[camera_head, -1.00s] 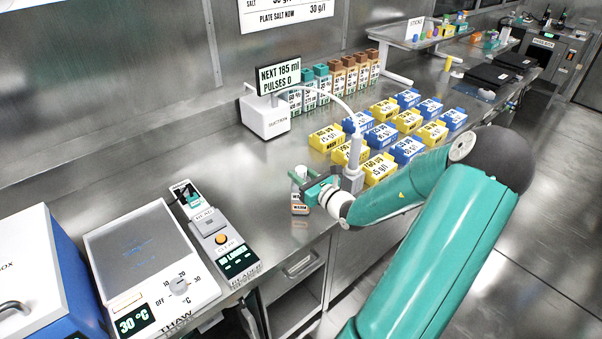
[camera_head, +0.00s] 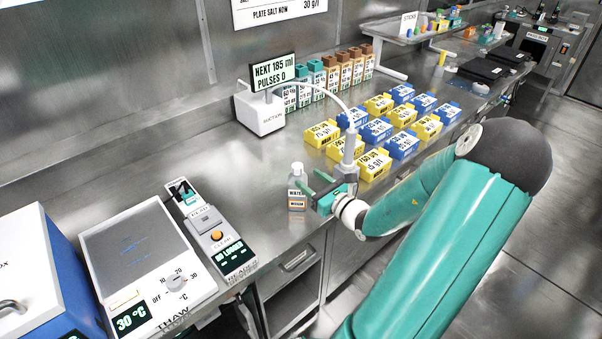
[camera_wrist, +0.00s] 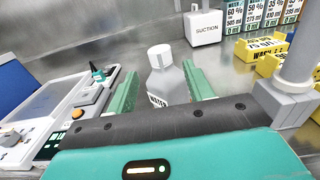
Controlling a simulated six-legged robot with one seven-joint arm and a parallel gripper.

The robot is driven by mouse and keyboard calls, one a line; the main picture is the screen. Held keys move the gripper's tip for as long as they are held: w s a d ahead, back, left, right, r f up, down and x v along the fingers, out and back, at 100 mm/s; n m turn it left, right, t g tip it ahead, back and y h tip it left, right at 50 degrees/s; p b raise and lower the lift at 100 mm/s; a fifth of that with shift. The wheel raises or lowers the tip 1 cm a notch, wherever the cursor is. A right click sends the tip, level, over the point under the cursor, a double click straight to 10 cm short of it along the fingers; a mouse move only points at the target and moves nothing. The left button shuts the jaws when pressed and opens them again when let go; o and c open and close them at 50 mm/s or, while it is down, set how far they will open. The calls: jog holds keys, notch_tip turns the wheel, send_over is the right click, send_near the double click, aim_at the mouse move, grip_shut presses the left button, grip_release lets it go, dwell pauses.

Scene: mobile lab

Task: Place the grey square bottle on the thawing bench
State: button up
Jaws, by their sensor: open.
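The grey square bottle (camera_head: 297,188) stands upright on the steel bench, with a white cap and a label. In the wrist view the bottle (camera_wrist: 164,78) stands ahead, in line with the gap between the fingers. My gripper (camera_head: 314,184) is open at the bottle's right side in the head view; the wrist view shows its two green fingers (camera_wrist: 158,88) spread apart. The bottle's lower part is hidden behind my gripper in the wrist view. The thawing bench (camera_head: 140,250) is the white unit with a grey plate at the left, reading 30 °C.
A reader unit (camera_head: 215,232) lies between the thawing bench and the bottle. A suction unit (camera_head: 260,112) stands behind, its tube reaching a grey stand (camera_head: 350,165) close to my gripper. Yellow and blue blocks (camera_head: 390,125) fill the bench to the right.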

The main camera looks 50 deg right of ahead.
jog(key=s, duration=0.6)
jog(key=w+a+r+n+g+y, duration=0.2)
jog(key=a+n+g+y, duration=0.35)
jog(key=a+n, duration=0.65)
jog(key=w+a+r+n+g+y, duration=0.3)
jog(key=a+n+g, duration=0.4)
jog(key=a, duration=0.9)
jog(key=s+a+r+n+h, duration=0.6)
jog(key=r+n, duration=0.5)
jog(key=n, duration=0.7)
jog(key=s+a, duration=0.2)
jog(key=shift+a+h, duration=0.3)
jog(key=shift+h, duration=0.05)
